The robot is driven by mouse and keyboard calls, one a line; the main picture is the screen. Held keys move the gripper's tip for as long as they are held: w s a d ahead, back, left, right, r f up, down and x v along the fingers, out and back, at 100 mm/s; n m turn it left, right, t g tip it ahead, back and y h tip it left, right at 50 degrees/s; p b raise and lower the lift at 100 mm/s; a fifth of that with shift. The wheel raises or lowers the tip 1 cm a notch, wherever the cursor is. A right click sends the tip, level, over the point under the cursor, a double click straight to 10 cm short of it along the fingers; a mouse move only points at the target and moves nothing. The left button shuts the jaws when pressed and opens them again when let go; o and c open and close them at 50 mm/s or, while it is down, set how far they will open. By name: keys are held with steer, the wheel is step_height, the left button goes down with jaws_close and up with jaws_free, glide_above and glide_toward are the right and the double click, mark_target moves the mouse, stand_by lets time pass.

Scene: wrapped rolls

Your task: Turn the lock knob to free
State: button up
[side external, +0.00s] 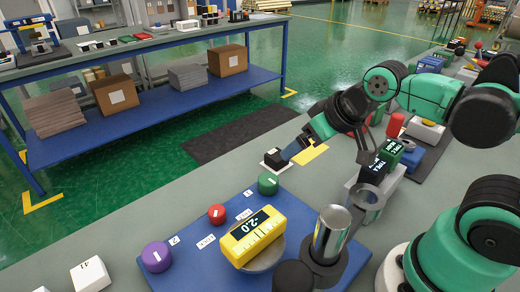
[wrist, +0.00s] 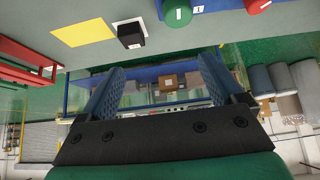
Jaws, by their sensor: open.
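A blue panel (side external: 190,265) lies on the grey bench with a purple knob (side external: 156,256), a red knob (side external: 217,214) and a green knob (side external: 268,183). Small white labels sit beside them; I cannot read for certain which knob is the lock. A yellow block showing "-2.0" (side external: 255,236) stands on a round grey base on the panel. My gripper (side external: 287,156) is above the bench, behind the green knob and close to a black block (side external: 273,159). In the wrist view, my gripper (wrist: 160,72) is open and empty; the green knob (wrist: 177,13) and red knob (wrist: 257,5) show beyond it.
A shiny metal cylinder (side external: 331,232) stands right of the yellow block. A yellow patch (side external: 312,152) lies by the black block.

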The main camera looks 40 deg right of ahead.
steer(key=shift+c, duration=0.8)
steer(key=m+g, duration=0.7)
glide_above(216, 210)
step_height(216, 210, down, 5)
steer(key=shift+d, duration=0.15)
steer(key=shift+a+f, duration=0.2)
steer(key=shift+f, duration=2.75)
